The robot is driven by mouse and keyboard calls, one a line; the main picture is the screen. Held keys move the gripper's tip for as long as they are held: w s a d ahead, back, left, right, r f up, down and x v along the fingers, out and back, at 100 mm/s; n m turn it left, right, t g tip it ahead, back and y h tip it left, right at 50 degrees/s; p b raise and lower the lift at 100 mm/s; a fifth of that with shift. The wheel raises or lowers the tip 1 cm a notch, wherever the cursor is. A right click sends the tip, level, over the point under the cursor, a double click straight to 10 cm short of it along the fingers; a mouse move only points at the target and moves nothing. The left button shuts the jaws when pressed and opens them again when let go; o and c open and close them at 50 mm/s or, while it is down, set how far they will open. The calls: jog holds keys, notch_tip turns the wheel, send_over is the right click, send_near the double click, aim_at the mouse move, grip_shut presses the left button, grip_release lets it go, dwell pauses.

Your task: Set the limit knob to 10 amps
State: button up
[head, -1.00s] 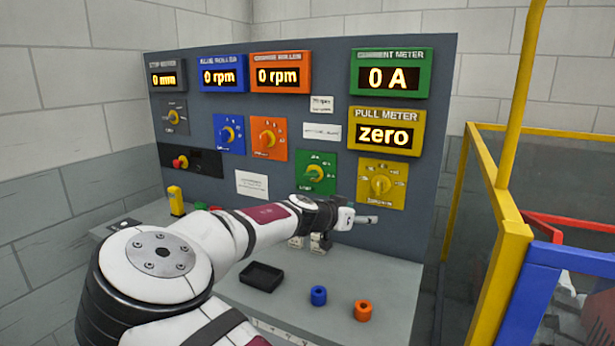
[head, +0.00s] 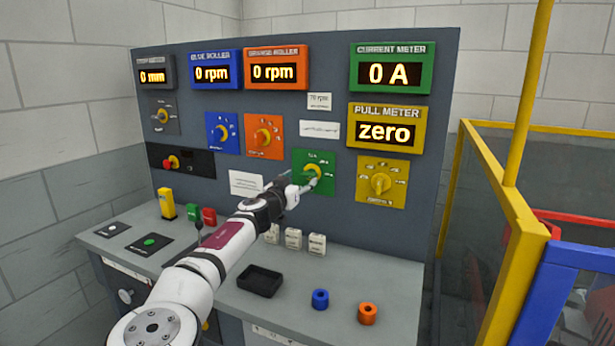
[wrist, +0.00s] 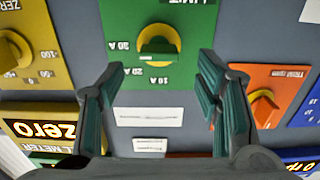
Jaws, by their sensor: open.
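My gripper (head: 300,184) is open in front of the green panel. In the wrist view the open fingers of my gripper (wrist: 160,70) stand to either side of the knob, apart from it. The green current meter (head: 390,50) reads 0 A.
A yellow pull-knob panel (head: 394,200) is right of the green one, an orange knob panel (head: 263,150) left. A yellow-framed fence (head: 500,260) stands right.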

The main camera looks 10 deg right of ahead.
aim_at(307, 176)
jog(key=x, duration=0.6)
jog(key=shift+s, duration=0.1)
jog(key=c, duration=1.2)
